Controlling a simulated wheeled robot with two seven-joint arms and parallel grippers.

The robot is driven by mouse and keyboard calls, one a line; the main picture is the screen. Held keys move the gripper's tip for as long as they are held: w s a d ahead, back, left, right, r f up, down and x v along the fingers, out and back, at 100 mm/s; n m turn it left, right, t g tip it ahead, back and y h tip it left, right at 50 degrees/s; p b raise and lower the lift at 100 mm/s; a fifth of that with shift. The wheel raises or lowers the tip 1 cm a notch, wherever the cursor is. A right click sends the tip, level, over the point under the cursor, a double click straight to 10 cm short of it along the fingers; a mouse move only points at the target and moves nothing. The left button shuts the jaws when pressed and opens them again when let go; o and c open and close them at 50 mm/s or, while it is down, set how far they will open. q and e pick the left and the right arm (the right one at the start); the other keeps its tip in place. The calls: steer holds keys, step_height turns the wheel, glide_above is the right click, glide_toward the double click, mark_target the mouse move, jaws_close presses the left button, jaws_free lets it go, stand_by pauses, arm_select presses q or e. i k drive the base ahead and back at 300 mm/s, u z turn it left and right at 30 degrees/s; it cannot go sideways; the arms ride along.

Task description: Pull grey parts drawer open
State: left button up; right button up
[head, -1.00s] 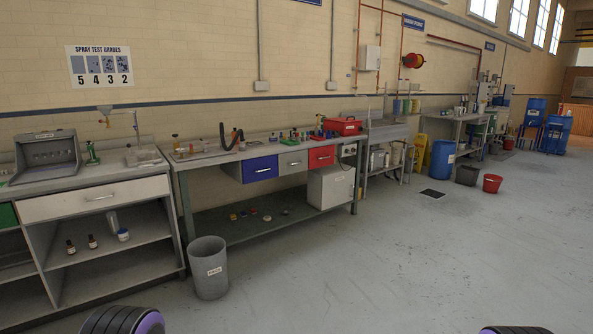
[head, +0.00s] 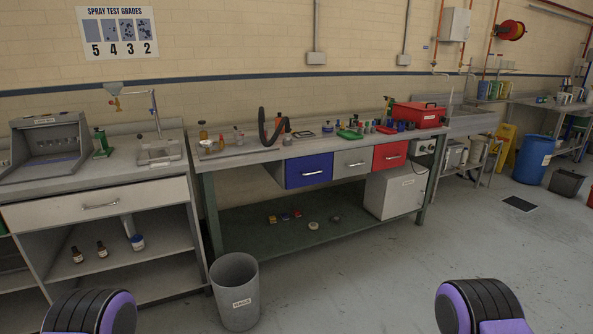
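The grey parts drawer (head: 351,162) is under the workbench top, between the blue drawer (head: 309,170) and the red drawer (head: 390,155). It looks shut, with its front about level with its neighbours, and has a small metal handle. Purple and black rounded parts of my arms show at the bottom left and bottom right of the head view. Both grippers are outside the picture, and nothing of mine touches the drawer.
The workbench (head: 235,157) carries bottles, small parts and a red toolbox (head: 418,114). A grey bin (head: 234,291) stands on the floor before its left leg. A white box (head: 396,191) sits on the lower shelf. The floor before the drawers is clear.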

mark_target(353, 161)
steer(key=z, duration=0.25)
steer(key=i, duration=2)
steer(key=z, duration=0.65)
